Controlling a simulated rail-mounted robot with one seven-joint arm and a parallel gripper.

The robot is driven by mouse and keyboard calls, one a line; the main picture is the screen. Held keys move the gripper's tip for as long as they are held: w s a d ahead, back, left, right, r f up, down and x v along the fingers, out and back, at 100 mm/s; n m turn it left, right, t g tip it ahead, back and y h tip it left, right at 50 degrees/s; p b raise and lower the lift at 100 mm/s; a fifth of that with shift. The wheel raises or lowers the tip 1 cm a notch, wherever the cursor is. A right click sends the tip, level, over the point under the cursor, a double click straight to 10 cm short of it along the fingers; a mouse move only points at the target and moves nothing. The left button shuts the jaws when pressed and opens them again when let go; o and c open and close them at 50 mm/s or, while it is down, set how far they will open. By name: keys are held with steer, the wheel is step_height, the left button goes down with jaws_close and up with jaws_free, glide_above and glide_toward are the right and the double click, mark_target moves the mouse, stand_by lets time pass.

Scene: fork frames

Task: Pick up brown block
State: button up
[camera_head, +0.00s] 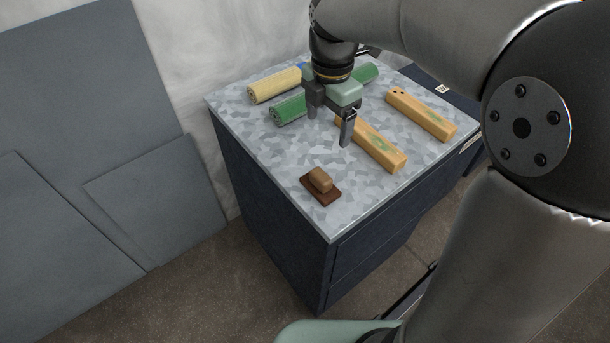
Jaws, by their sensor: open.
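A small brown block (320,179) with rounded edges sits on a flat dark reddish-brown base (322,196) near the front left part of the cabinet top. My gripper (329,128) points down above the middle of the top, behind the brown block in the picture. Its two fingers are apart and nothing shows between them. The gripper is clear of the block and does not touch it. My gripper hides parts of the green roll and of one wooden bar behind it.
The speckled grey cabinet top (262,153) also bears a cream roll (275,85), a green roll (289,110) and two wooden bars (379,146) (422,114). The surface around the brown block is free. Grey panels (75,120) lean at the left.

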glide_toward(321, 175)
steer(key=f, duration=0.5)
steer(key=shift+w+d+f+p, duration=0.25)
steer(key=shift+d+p, duration=0.05)
steer(key=shift+p, duration=0.05)
steer(key=f, duration=0.2)
steer(key=f+p, duration=0.1)
steer(key=f, duration=0.1)
steer(key=shift+s+a, duration=0.3)
steer(key=shift+a, duration=0.05)
steer(key=shift+f, duration=0.6)
steer(key=c, duration=1.1)
